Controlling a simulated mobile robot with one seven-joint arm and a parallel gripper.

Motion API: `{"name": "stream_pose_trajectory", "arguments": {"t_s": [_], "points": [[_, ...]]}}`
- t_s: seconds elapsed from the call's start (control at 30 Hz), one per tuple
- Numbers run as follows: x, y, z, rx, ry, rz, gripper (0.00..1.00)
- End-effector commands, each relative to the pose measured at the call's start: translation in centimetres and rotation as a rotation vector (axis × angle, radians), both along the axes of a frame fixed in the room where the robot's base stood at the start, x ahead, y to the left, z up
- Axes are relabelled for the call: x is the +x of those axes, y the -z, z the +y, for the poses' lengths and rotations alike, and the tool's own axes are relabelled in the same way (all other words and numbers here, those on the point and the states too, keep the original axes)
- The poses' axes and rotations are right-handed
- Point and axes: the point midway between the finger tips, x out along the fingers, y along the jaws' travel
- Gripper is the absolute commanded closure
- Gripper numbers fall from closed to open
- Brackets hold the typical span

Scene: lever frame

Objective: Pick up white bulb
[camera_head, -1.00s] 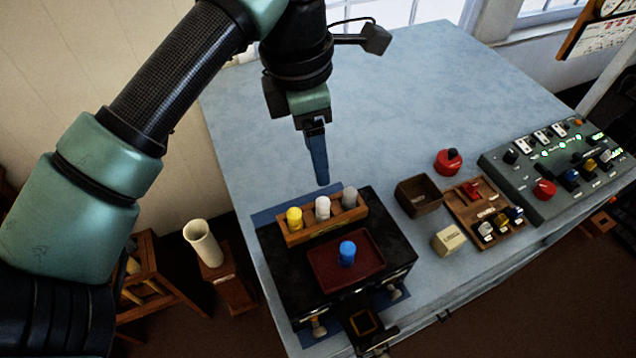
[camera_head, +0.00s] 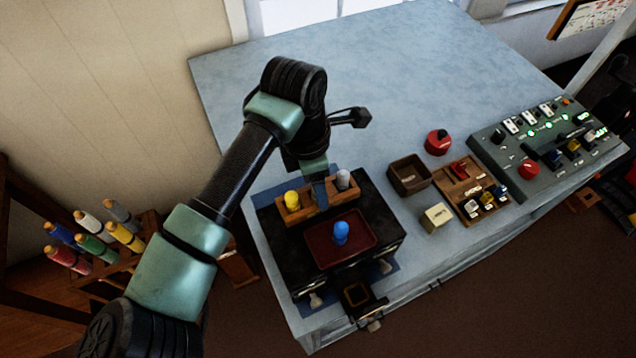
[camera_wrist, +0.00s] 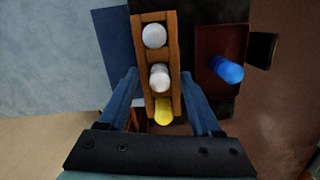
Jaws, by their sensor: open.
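The white bulb (camera_wrist: 159,77) stands in the middle slot of a small wooden rack (camera_wrist: 146,60) in the wrist view. My gripper (camera_wrist: 159,76) is open, with one blue finger on each side of the rack, level with this bulb. Neither finger visibly touches the bulb. In the head view my gripper (camera_head: 321,194) is down at the rack (camera_head: 309,213) and hides the white bulb. A grey bulb (camera_head: 342,180) and a yellow bulb (camera_head: 292,200) stand in the slots on either side.
A blue bulb (camera_head: 341,232) stands on a dark red tray (camera_head: 320,256) in front of the rack. To the right are a dark open box (camera_head: 408,176), a cream block (camera_head: 436,217) and a control panel (camera_head: 535,150). The back of the table (camera_head: 400,75) is clear.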

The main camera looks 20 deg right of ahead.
Motion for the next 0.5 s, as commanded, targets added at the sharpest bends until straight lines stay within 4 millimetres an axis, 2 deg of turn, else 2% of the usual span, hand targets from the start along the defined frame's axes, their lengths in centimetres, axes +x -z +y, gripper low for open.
{"name": "stream_pose_trajectory", "arguments": {"t_s": [0.23,0.27,0.5], "points": [[0.0,0.28,-0.04,0.0,0.001,-0.001,0.34],[0.0,0.28,-0.04,0.0,0.001,-0.001,0.38],[0.01,0.24,-0.05,0.0,0.001,-0.001,0.81]]}}
